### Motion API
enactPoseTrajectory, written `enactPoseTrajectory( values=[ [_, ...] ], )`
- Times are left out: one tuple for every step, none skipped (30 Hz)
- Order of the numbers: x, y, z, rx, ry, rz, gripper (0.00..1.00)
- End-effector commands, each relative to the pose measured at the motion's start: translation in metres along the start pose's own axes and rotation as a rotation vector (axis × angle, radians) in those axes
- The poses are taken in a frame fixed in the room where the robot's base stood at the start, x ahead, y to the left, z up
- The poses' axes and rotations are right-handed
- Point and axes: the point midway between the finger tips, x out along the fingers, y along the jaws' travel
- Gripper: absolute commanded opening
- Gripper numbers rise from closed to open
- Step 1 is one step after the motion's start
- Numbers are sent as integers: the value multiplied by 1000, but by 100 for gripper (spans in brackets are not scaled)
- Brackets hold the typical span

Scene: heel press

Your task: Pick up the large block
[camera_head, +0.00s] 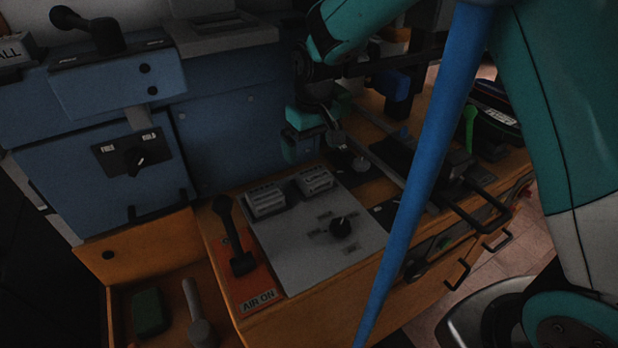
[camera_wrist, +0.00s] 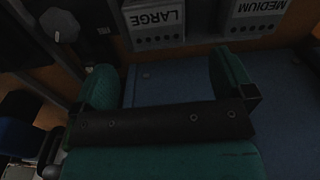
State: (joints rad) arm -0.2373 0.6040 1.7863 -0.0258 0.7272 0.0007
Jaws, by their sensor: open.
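The large block is a pale grey block marked LARGE. It sits at the back right of the grey panel in the head view (camera_head: 315,180) and appears upside down at the top of the wrist view (camera_wrist: 156,20). A similar block marked MEDIUM (camera_wrist: 254,16) stands beside it; in the head view it is the left one of the pair (camera_head: 266,202). My gripper (camera_head: 308,147) has green fingers and hangs just behind and above the large block, near the blue machine front. In the wrist view its fingers (camera_wrist: 164,82) are apart with nothing between them.
The blue machine front (camera_head: 225,140) rises close behind the blocks. An open drawer at lower left holds a green block (camera_head: 149,312). A blue pole (camera_head: 420,190) crosses the head view.

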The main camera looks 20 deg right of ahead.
Motion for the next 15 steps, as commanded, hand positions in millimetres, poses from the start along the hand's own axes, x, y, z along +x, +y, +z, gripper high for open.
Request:
enactPoseTrajectory(
  values=[
    [2, 2, 1, 30, -15, 12, 100],
    [4, 2, 1, 43, -20, 16, 100],
    [9, 3, 2, 54, -26, 20, 100],
    [12, 3, 2, 58, -27, 21, 100],
    [15, 3, 2, 59, -27, 22, 100],
    [20, 3, 2, 59, -28, 22, 100],
    [24, 3, 2, 58, -28, 21, 100],
    [27, 3, 2, 58, -27, 21, 100],
    [31, 3, 2, 58, -27, 21, 100],
    [34, 4, 3, 57, -28, 21, 100],
    [39, 4, 3, 57, -28, 21, 100],
    [45, 5, 3, 58, -29, 21, 100],
    [50, 6, 3, 58, -29, 20, 100],
    [54, 6, 4, 58, -29, 20, 100],
    [61, 6, 4, 57, -28, 20, 100]
  ],
)
